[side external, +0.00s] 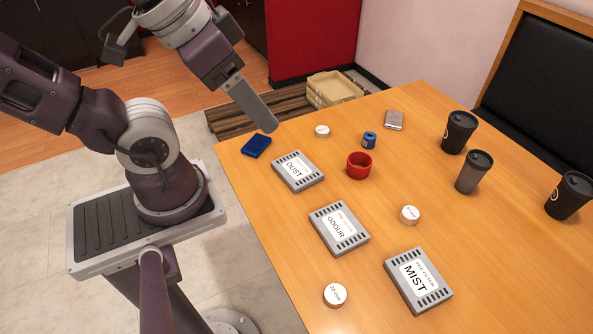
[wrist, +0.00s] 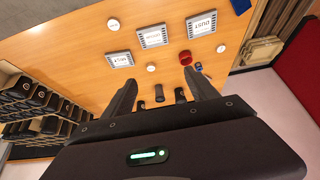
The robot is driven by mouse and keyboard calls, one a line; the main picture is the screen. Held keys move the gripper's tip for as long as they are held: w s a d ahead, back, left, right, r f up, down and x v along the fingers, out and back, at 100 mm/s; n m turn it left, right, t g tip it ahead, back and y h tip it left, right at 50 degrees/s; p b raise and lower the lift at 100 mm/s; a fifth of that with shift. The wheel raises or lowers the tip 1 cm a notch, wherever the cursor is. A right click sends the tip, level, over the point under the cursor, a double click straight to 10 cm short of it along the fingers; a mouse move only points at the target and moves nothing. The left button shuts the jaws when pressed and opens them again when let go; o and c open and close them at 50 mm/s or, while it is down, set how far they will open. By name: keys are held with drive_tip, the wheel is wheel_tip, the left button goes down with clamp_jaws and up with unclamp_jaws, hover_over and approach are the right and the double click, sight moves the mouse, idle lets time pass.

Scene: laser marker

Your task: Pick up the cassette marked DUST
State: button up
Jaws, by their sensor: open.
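The cassette marked DUST (side external: 298,180) is a flat grey slab with slotted ends and a white label. It lies flat on the wooden table near its left edge. It also shows in the wrist view (wrist: 203,27), at the top right of centre. My gripper (side external: 266,127) is in the air beyond the DUST cassette, up and to the left of it in the side view. In the wrist view my gripper (wrist: 160,76) has its two fingers spread with nothing held between them. Similar cassettes marked ODOUR (side external: 340,242) and MIST (side external: 418,292) lie nearer the side camera.
A blue box (side external: 256,146) and a red round container (side external: 359,168) lie close to the DUST cassette. Bare table separates the cassettes.

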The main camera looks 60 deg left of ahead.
drive_tip(key=o, duration=0.6)
drive_tip(key=w+a+f+m+g+y, duration=0.45)
drive_tip(key=w+f+m+g, duration=0.2)
drive_tip(key=w+f, duration=0.6)
drive_tip(key=m+g+y, duration=0.2)
drive_tip(key=m+y, duration=0.3)
approach(298, 169)
drive_tip(key=s+d+r, duration=0.2)
drive_tip(key=d+r, duration=0.2)
drive_tip(key=r, duration=0.4)
drive_tip(key=a+f+m+y, duration=0.1)
drive_tip(key=f, duration=0.2)
drive_tip(key=a+f+m+t+y, duration=0.1)
drive_tip(key=f+m, duration=0.1)
drive_tip(key=f, duration=0.1)
drive_tip(key=a+f+m+y, duration=0.1)
drive_tip(key=f, duration=0.3)
drive_tip(key=shift+w+a+m+y, duration=0.2)
drive_tip(key=shift+a+m+y, duration=0.05)
drive_tip(key=shift+m+y, duration=0.1)
drive_tip(key=shift+s+a+f+m+t, duration=0.15)
drive_tip(key=shift+a+f+m+t, duration=0.15)
drive_tip(key=shift+a+f, duration=0.8)
drive_tip(key=x, duration=0.5)
